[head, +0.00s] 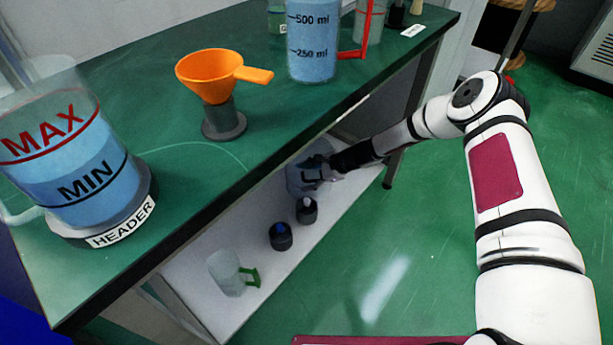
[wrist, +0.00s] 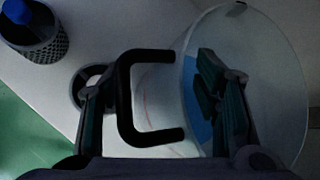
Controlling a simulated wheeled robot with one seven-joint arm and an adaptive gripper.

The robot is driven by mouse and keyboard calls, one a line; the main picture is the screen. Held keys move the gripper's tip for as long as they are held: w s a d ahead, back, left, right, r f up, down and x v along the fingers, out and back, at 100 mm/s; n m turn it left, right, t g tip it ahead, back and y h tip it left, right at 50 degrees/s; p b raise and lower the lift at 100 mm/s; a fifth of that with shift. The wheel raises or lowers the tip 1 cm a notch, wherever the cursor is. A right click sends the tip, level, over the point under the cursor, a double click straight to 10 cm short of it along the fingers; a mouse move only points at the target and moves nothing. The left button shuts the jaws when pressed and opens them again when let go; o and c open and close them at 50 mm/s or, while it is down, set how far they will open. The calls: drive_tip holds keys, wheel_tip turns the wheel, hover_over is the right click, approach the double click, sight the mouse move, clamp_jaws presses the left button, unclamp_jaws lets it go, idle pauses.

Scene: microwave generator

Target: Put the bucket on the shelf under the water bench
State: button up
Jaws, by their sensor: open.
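A clear, round bucket (wrist: 292,75) with a black handle (wrist: 125,98) fills the right of the wrist view; some blue shows inside. In the head view the bucket (head: 298,178) appears to stand on the white lower shelf (head: 190,272) under the green-topped water bench (head: 265,110), partly hidden by my gripper (head: 325,172). In the wrist view my gripper (wrist: 160,105) is open around the handle and near wall. One finger is left of the handle, the other over or inside the bucket's mouth; I cannot tell which. No firm contact shows.
Two dark bottles (head: 281,236) and a clear jug (head: 231,273) with a green handle stand on the shelf nearer the camera. One bottle (wrist: 35,35) shows upper left in the wrist view. The bench top overhangs the shelf. Green floor (head: 370,280) in front is open.

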drive_tip(key=p+v, duration=0.4)
drive_tip(key=v, duration=0.7)
